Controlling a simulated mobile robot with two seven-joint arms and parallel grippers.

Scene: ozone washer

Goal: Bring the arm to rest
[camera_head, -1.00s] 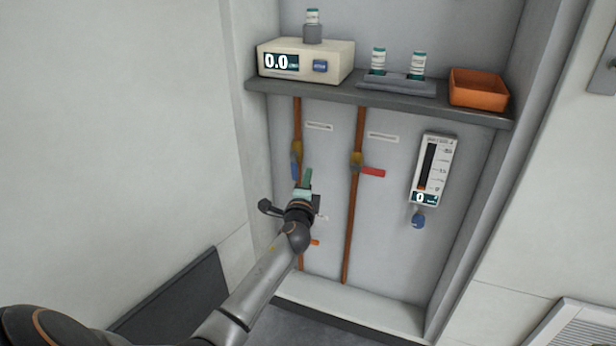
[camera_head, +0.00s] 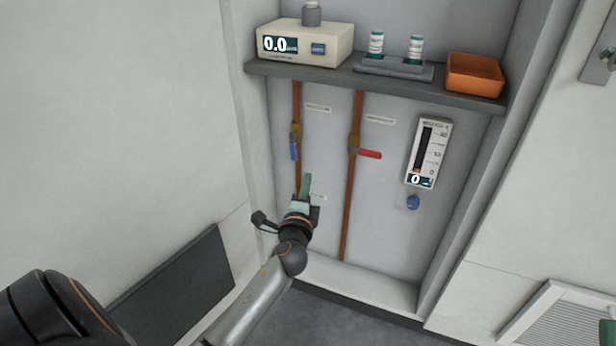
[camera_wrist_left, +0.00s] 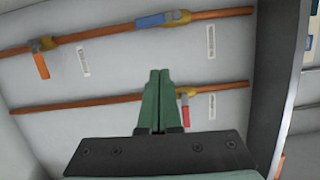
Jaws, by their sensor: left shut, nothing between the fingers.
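My left arm comes in from the lower left in the head view. Its gripper (camera_head: 306,186) is in front of the lower part of the alcove's back wall, below the blue valve handle (camera_head: 294,148). In the left wrist view the green fingers (camera_wrist_left: 158,100) are together with nothing between them. The fingers overlap the pipe with the red valve handle (camera_wrist_left: 185,114) in that view; I cannot tell the exact gap to the wall. My right gripper is not clearly in view; only a small green piece shows at the lower right edge of the head view.
Two copper pipes (camera_head: 346,210) run down the alcove wall. Above is a shelf (camera_head: 380,84) with a meter box (camera_head: 304,45), a vial rack (camera_head: 394,68) and an orange tray (camera_head: 474,75). A gauge with a blue knob (camera_head: 413,202) hangs at right. An orange handle (camera_wrist_left: 41,66) shows in the wrist view.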

